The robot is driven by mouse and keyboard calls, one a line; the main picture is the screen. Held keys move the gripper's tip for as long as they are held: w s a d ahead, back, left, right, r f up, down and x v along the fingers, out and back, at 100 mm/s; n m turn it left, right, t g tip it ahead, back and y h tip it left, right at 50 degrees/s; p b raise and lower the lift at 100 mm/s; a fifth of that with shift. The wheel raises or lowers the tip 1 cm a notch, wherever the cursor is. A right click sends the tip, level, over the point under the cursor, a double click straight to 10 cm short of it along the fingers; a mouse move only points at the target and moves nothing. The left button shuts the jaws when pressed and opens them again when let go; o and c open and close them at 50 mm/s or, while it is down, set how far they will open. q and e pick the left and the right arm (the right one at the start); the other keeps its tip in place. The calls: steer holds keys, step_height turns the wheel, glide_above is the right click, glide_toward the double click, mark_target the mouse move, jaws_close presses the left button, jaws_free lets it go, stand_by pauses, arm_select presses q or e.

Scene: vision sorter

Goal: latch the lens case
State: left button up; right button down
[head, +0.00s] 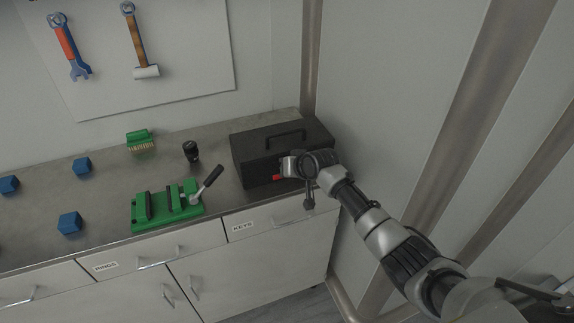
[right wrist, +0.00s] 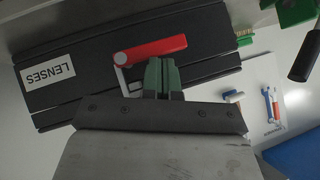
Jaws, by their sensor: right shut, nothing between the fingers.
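The lens case is a black box (head: 262,153) with a handle on its lid, at the right end of the counter; the lid looks closed. Its front shows in the right wrist view (right wrist: 205,60) with a white LENSES label. A red latch lever (right wrist: 150,49) with a thin metal loop sits on that front; in the head view a bit of red (head: 278,177) shows beside my gripper. My right gripper (head: 286,167) is at the case front. Its green fingertips (right wrist: 162,72) are together, empty, beside the lever; contact is unclear. My left gripper is out of view.
A green vise (head: 165,208) with a dark handle stands left of the case. A black cylinder (head: 191,151), a green brush (head: 140,141) and several blue cubes (head: 82,165) lie on the counter (head: 108,205). A wall and metal post (head: 312,60) close off the right.

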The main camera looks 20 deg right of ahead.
steer(key=s+r+p, duration=0.1)
steer(key=s+r, duration=0.6)
steer(key=r, duration=0.4)
steer(key=s+d+f+g+h+b, duration=0.1)
steer(key=s+f, duration=0.2)
steer(key=f, duration=0.9)
steer(key=s+d+f+g+h+b, duration=0.1)
steer(key=s+d+f, duration=0.15)
steer(key=f, duration=0.95)
steer(key=s+f+g+b, duration=0.1)
steer(key=s+f+g, duration=0.1)
steer(key=s+f, duration=1.15)
steer(key=s+f+n+g+b, duration=0.1)
steer(key=s+f, duration=0.6)
steer(key=s, duration=0.4)
steer(key=s+a+f+n+g+h+b, duration=0.1)
steer(key=s+f, duration=0.6)
steer(key=s, duration=0.5)
steer(key=s+a+f+n+g+b, duration=0.1)
steer(key=s+f+n+g, duration=0.1)
steer(key=s+f, duration=0.5)
steer(key=s, duration=0.5)
steer(key=shift+a+f+h, duration=0.15)
steer(key=shift+h, duration=0.15)
